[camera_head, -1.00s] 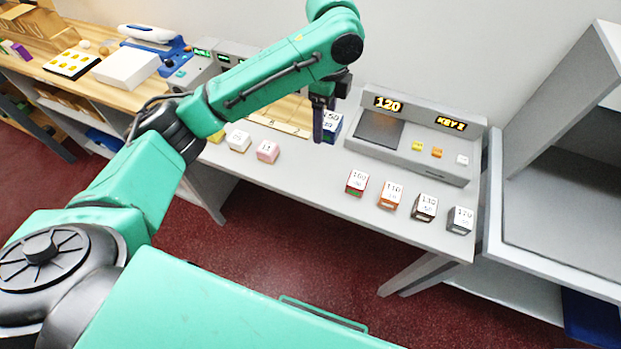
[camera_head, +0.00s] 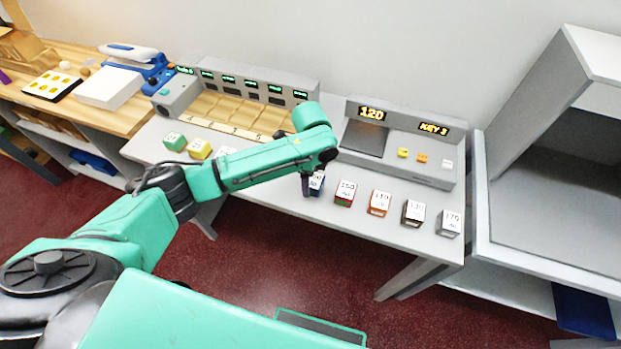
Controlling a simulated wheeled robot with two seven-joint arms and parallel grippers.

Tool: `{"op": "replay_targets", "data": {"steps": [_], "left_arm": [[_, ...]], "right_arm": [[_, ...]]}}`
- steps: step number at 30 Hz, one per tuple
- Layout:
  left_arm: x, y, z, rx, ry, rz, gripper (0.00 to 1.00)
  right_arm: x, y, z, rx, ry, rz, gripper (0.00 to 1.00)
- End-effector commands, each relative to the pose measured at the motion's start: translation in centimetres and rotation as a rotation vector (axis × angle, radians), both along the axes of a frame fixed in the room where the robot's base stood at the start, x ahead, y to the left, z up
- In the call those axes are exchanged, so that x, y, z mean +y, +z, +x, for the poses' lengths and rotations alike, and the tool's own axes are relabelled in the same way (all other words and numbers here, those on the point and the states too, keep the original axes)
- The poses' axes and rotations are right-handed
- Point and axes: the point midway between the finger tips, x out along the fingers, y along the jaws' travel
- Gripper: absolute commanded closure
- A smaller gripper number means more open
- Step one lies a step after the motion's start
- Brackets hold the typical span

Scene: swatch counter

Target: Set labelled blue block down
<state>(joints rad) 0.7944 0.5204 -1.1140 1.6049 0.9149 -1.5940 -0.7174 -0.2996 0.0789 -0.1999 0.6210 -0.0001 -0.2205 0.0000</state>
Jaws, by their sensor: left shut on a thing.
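The labelled blue block (camera_head: 317,183) is at the left end of the row of labelled blocks near the counter's front edge. It has a white label on top and is partly hidden by my gripper. My left gripper (camera_head: 307,186) points down at its left side and is shut on it. I cannot tell whether the block touches the counter. My right gripper is not in view.
To the right stand a red block (camera_head: 345,193), an orange block (camera_head: 379,203), a dark block (camera_head: 413,213) and a grey block (camera_head: 449,223). Behind them is a grey console (camera_head: 398,165) reading 120. A slotted tray (camera_head: 235,112) and green (camera_head: 174,141) and yellow (camera_head: 200,149) blocks lie left.

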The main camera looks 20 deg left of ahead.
Motion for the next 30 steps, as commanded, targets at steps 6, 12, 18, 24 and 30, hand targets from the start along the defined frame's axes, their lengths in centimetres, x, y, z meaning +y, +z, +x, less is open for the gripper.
{"op": "replay_targets", "data": {"steps": [6, 12, 18, 24, 30], "left_arm": [[0.0, -0.2, 0.0, 0.001, 0.000, 0.000, 0.00], [0.0, 0.2, 0.0, 0.000, 0.000, 0.000, 0.00], [0.0, 3.8, 0.1, -0.005, -0.001, -0.002, 0.00], [-0.1, 9.3, 0.1, -0.004, 0.000, -0.002, 0.00], [0.0, 12.0, 0.0, 0.001, 0.000, -0.001, 0.00]], "right_arm": [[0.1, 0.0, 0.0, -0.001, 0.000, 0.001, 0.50], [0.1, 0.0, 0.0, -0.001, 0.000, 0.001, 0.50], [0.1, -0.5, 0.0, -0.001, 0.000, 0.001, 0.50], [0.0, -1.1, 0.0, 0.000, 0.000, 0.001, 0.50], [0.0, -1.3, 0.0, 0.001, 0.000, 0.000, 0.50]]}}
